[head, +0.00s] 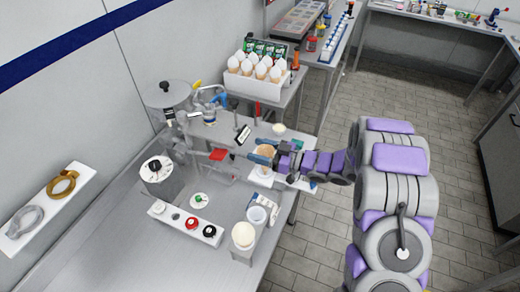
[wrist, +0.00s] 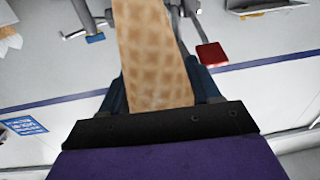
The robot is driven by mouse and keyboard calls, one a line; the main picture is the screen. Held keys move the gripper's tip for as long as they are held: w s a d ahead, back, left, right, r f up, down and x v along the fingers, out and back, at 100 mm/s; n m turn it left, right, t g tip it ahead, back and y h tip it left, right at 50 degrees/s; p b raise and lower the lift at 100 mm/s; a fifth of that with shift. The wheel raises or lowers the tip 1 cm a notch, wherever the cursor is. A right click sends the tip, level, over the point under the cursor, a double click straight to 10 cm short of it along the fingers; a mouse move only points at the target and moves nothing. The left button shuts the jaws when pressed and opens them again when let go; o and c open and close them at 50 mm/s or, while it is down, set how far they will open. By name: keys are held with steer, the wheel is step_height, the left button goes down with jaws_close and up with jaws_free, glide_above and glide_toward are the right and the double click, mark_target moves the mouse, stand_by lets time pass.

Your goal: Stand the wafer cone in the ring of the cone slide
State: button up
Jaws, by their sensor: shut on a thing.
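My gripper (head: 264,156) is shut on the tan wafer cone (head: 267,151), with its waffle pattern large in the wrist view (wrist: 155,55). In the head view the cone looks roughly upright above a white part (head: 262,176) near the bench's right edge. This may be the cone slide; I cannot make out its ring, and I cannot tell whether the cone touches it. In the wrist view the jaws (wrist: 160,95) lie on both sides of the cone, and its lower end is hidden behind the dark bracket.
A white box of several cones (head: 258,83) stands at the back. A grey machine with a red part (head: 218,154) is left of my gripper.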

steer(key=shift+r, duration=0.1)
steer(key=shift+r+p, duration=0.85)
steer(key=shift+r, duration=0.45)
steer(key=shift+p, duration=0.45)
stand_by(0.5)
steer(key=shift+f+b, duration=0.4)
steer(key=shift+f, duration=1.05)
steer(key=shift+r, duration=0.1)
steer(key=shift+r+p, duration=0.85)
steer(key=shift+r, duration=0.45)
steer(key=shift+p, duration=0.35)
stand_by(0.5)
steer(key=shift+f+b, duration=0.45)
steer(key=shift+f, duration=0.95)
steer(key=shift+r, duration=0.1)
